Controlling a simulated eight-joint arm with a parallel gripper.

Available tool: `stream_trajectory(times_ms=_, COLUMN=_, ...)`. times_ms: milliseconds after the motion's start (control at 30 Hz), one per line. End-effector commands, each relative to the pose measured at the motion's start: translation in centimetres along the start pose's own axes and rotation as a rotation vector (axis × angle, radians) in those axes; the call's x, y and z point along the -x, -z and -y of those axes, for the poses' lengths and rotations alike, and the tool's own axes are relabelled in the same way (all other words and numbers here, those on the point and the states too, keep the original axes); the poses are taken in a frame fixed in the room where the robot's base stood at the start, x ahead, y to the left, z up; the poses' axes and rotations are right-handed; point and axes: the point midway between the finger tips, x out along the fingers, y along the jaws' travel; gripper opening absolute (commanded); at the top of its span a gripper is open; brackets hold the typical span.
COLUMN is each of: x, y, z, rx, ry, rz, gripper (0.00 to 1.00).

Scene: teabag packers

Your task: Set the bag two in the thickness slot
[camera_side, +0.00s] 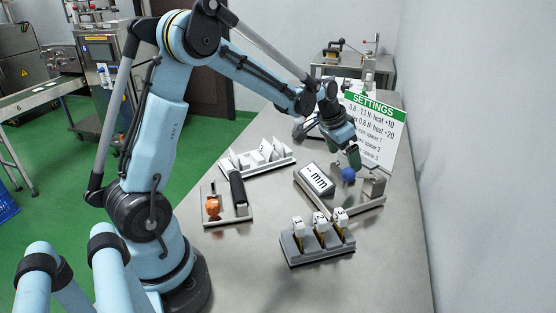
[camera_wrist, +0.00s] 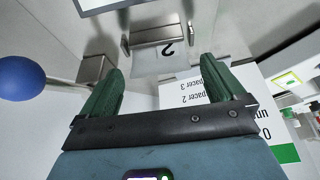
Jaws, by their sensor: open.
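My gripper (camera_side: 354,159) is low over the thickness gauge (camera_side: 345,208), near its blue ball (camera_side: 348,174). In the wrist view my gripper (camera_wrist: 161,65) is open, with its green fingers apart and nothing clasped between them. A pale piece marked 2, apparently bag two (camera_wrist: 150,63), is just beyond the fingertips. It lies against a metal bracket (camera_wrist: 152,34), apparently the thickness slot. How deep it sits there I cannot tell.
The gauge's mm display (camera_side: 317,180) stands left of my gripper. A grey rack (camera_side: 318,254) with three white-topped pieces is in front. A white-slotted tray (camera_side: 258,166) and a device with an orange knob (camera_side: 213,207) are left. The settings board (camera_side: 375,125) stands close behind.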

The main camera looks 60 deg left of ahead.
Motion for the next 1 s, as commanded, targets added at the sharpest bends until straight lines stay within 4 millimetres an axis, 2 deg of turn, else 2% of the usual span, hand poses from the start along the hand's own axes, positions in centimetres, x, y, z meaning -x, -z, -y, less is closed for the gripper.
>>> stream_trajectory(times_ms=400, x=7.4, y=-0.1, z=0.0, rx=0.000, ry=0.000, rz=0.001, gripper=0.96)
stream_trajectory(times_ms=600, x=9.7, y=-0.1, z=0.0, rx=0.001, ry=0.000, rz=0.001, gripper=0.96)
stream_trajectory(times_ms=733, x=10.5, y=-0.1, z=-0.2, rx=0.000, ry=0.001, rz=-0.001, gripper=0.96)
stream_trajectory(times_ms=867, x=11.4, y=-0.9, z=-1.7, rx=0.002, ry=0.008, rz=-0.014, gripper=0.96)
stream_trajectory(times_ms=1000, x=12.9, y=-3.1, z=-4.6, rx=0.011, ry=0.024, rz=-0.046, gripper=0.96)
